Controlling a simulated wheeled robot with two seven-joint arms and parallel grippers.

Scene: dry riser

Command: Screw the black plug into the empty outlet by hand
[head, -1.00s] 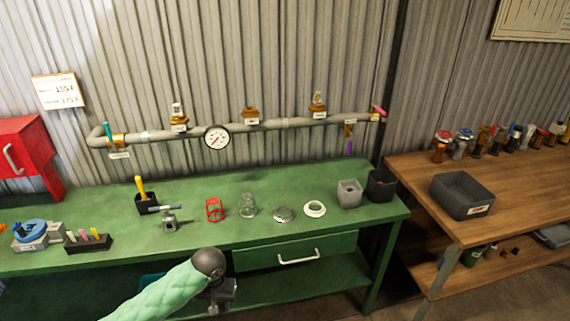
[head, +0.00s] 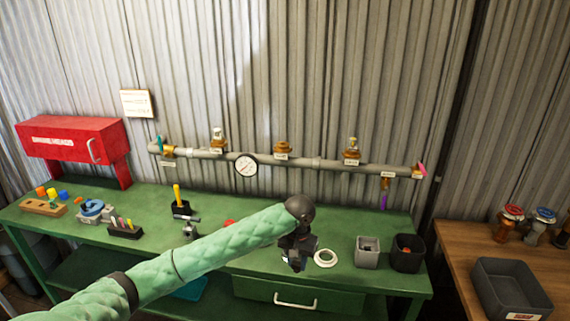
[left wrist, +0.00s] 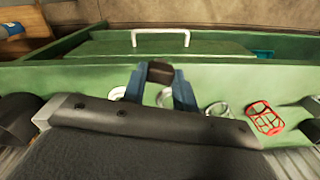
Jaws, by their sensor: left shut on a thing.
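My left gripper (head: 297,264) hangs over the front part of the green bench, just left of the white ring, well below the pipe. In the left wrist view its blue fingers (left wrist: 160,88) are shut on a small dark block, which I take to be the black plug (left wrist: 160,72). In the head view the plug cannot be made out. The empty outlet (head: 283,148) is the brass middle fitting on the grey wall pipe, with nothing standing in it. The outlets on either side carry heads. My right gripper is not in view.
The green bench (head: 148,208) holds a white ring (head: 325,258), a grey bin (head: 367,252), a black bin (head: 407,252) and a red cage (left wrist: 265,117). The gauge (head: 246,166) sits on the pipe (head: 318,163). My left arm hides part of the bench. Space before the outlet is clear.

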